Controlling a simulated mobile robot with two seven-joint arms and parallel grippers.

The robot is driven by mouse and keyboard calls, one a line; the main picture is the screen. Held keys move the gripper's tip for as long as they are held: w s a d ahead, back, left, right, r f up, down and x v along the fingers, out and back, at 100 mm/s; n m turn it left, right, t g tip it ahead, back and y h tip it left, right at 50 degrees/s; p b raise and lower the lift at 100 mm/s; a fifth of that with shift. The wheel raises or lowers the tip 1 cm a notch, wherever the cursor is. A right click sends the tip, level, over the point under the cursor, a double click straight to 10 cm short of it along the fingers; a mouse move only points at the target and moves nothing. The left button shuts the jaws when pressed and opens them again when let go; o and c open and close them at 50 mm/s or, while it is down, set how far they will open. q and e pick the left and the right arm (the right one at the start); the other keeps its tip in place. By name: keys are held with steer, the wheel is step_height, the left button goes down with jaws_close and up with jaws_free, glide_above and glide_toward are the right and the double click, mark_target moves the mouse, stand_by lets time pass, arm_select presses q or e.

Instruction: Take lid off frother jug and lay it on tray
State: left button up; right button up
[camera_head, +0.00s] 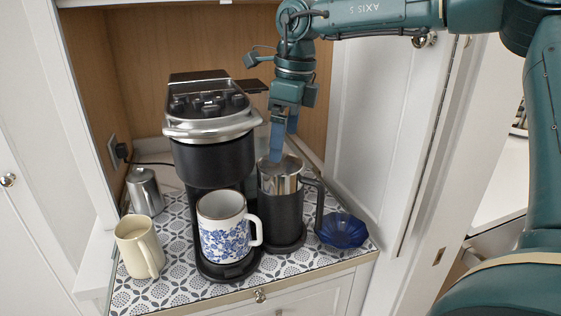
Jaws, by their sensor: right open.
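The frother jug (283,212) is black with a dark handle on its right, and it stands upright on the patterned surface beside the coffee machine. A silvery lid or top part (281,178) sits on it. My right gripper (277,158) points down at the lid from above, its blue fingers open and at or just over the lid's top. I cannot tell whether they touch it. No separate tray stands out; the grey-and-white patterned surface (173,273) under everything may be it. My left gripper is not in view.
The black and silver coffee machine (212,158) stands close left of the jug, with a blue-flowered mug (222,228) on it. A dark blue bowl (342,231) is close right. A cream mug (138,247) and a steel pitcher (144,191) stand left.

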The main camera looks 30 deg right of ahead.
steer(key=shift+w+a+f+p, duration=0.15)
steer(key=shift+f+p, duration=0.05)
steer(key=shift+f, duration=0.75)
steer(key=shift+w+a+f+p, duration=0.1)
steer(key=shift+f+p, duration=0.05)
steer(key=shift+f, duration=0.8)
steer(key=shift+c, duration=0.6)
steer(key=c, duration=0.7)
steer(key=shift+r, duration=0.15)
